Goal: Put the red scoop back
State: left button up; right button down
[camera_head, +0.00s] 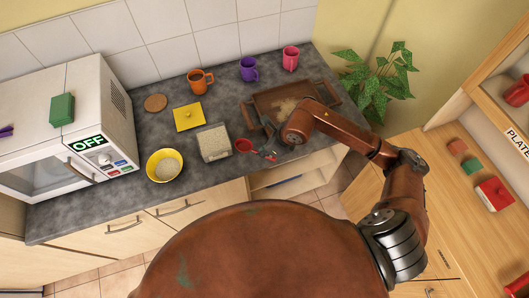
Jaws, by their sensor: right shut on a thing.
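The red scoop (243,145) is small and round-headed, over the grey counter just right of the pale speckled box. My right gripper (267,154) is at the right side of the scoop, near the counter's front edge, and is shut on it. The fingers hide part of the scoop's handle. I cannot tell whether the scoop touches the counter. My left gripper is not in view.
The speckled box (214,142), a yellow bowl (155,176) with pale contents, and a yellow square (188,117) are on the counter. Orange (196,82), purple (248,69) and pink (290,59) mugs stand behind.

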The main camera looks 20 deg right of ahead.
jog(key=shift+w+d+f, duration=0.3)
jog(key=shift+w+f, duration=0.15)
jog(key=shift+f, duration=0.2)
jog(key=shift+w+d+f, duration=0.25)
jog(key=shift+w+f, duration=0.15)
jog(key=shift+f, duration=0.2)
jog(key=shift+f+p, duration=0.55)
jog(key=shift+f, duration=0.9)
jog(key=c, duration=2)
grip_release()
jog(key=shift+o, duration=0.2)
jog(key=shift+r, duration=0.15)
jog(key=b+v, duration=0.1)
jog(key=v, duration=1)
jog(key=shift+s+d+r, duration=0.2)
jog(key=shift+s+r, duration=0.05)
jog(key=shift+r, duration=0.05)
